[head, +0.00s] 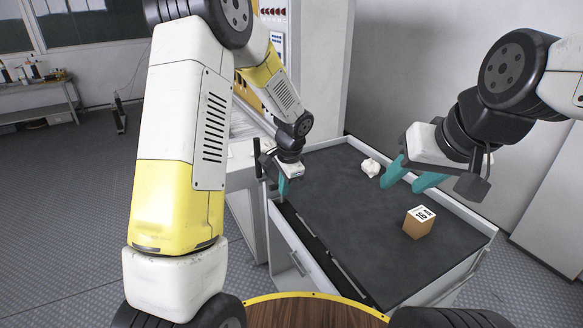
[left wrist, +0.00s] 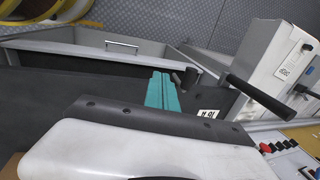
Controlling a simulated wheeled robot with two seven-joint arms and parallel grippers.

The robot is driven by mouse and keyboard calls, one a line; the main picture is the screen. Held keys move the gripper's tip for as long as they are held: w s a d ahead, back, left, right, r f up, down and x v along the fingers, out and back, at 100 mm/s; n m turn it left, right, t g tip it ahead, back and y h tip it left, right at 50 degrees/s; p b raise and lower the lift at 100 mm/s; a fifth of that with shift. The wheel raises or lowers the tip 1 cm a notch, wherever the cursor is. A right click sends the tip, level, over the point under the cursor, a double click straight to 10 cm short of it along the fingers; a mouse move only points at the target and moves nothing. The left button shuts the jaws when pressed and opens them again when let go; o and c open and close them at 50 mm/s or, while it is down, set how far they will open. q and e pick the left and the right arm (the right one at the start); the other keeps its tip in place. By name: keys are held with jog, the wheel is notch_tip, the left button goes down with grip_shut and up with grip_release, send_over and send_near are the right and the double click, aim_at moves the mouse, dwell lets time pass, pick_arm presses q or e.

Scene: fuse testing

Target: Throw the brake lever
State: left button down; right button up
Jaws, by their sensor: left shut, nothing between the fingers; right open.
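A black lever handle (head: 257,157) stands upright beside the left edge of the workbench, just left of my left gripper. In the left wrist view a long black lever (left wrist: 262,98) sticks out from a white box, right of the fingers and apart from them. I cannot tell for sure which handle is the brake lever. My left gripper (head: 284,187) is shut and empty, its teal fingers pointing down at the bench's left edge; they also show in the left wrist view (left wrist: 162,93). A short dark knob (left wrist: 190,76) is close to the fingertips. My right gripper (head: 409,180) is open and empty above the bench.
The dark bench top (head: 345,215) has a raised pale rim. A brown box with a white label (head: 419,222) sits at its right, and a crumpled white object (head: 371,167) at the back. A cabinet with controls (head: 280,45) stands behind. The middle of the bench is clear.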

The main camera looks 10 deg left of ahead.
pick_arm(q)
jog(key=w+a, duration=0.1)
jog(key=w+a+f, duration=0.1)
jog(key=w, duration=0.1)
jog(key=shift+w+f, duration=0.1)
jog(key=shift+a, duration=0.1)
dwell(0.3)
jog(key=shift+w+a+r+g+h, duration=0.15)
jog(key=shift+w+a+g+h, duration=0.25)
jog(key=shift+w+g, duration=0.2)
jog(key=shift+w+a+r+g+h, duration=0.1)
jog(key=shift+w+a+g+h, duration=0.3)
jog(key=shift+w+g, duration=0.15)
jog(key=shift+w+a+f+g+h, duration=0.2)
jog(key=shift+w+a+g, duration=0.25)
jog(key=shift+w, duration=0.3)
jog(key=shift+w+a+f+g+h, duration=0.1)
jog(key=shift+w+a+g+h, duration=0.4)
jog(key=shift+w, duration=0.3)
jog(key=shift+w+a+f+g+h, duration=0.15)
jog(key=shift+w+a+g, duration=0.15)
jog(key=shift+w+a, duration=0.35)
jog(key=shift+w+d, duration=0.1)
jog(key=shift+w, duration=0.05)
